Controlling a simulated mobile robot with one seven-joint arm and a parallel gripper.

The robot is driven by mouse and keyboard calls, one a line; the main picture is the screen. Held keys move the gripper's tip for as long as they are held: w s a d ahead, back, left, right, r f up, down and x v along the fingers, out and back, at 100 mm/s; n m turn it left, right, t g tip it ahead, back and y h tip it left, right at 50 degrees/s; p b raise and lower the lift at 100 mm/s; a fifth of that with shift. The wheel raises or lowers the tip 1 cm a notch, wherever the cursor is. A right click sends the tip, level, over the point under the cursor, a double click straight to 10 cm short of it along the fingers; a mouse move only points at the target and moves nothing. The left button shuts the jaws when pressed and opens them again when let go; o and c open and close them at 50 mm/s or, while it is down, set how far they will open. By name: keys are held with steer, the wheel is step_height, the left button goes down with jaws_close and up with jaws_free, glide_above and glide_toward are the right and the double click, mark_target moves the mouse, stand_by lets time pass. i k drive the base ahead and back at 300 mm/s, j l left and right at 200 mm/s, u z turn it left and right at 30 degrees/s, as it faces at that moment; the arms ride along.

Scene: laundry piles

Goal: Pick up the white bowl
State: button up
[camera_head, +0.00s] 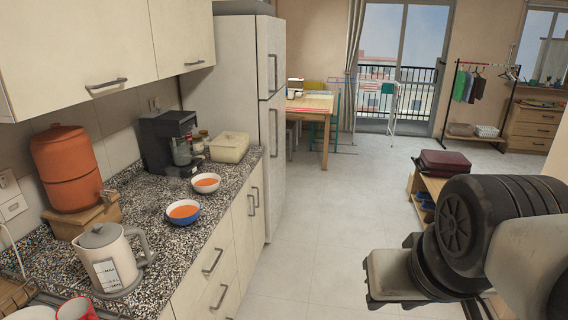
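A small white bowl (206,183) with orange contents stands upright on the speckled countertop (222,214), near its front edge. A blue bowl (184,213), also with orange contents, stands just nearer to me, slightly left of the white one. No gripper touches either bowl. My arm's black and beige links fill the lower right, well away from the counter. I cannot make out any gripper fingers there.
A kettle (110,257), an orange dispenser (72,166), a coffee maker (170,142) and a cream box (230,147) stand on the counter. A red mug (75,310) is at the bottom left. A fridge (236,85) stands beyond. The floor (325,220) in the middle is clear.

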mark_target(205, 183)
steer(key=i+l, duration=0.1)
steer(key=i, duration=0.4)
steer(key=i+l, duration=0.15)
steer(key=i, duration=0.35)
steer(key=i+l, duration=0.1)
steer(key=i, duration=0.4)
steer(key=i+u, duration=0.3)
steer(key=u, duration=0.2)
steer(key=i+u, duration=0.3)
steer(key=u, duration=0.15)
steer(key=i+l+u, duration=0.25)
steer(key=u, duration=0.25)
steer(key=i+l+u, duration=0.25)
steer(key=u, duration=0.2)
steer(key=i+l+u, duration=0.45)
steer(key=k+j, duration=0.05)
steer(key=k, duration=0.05)
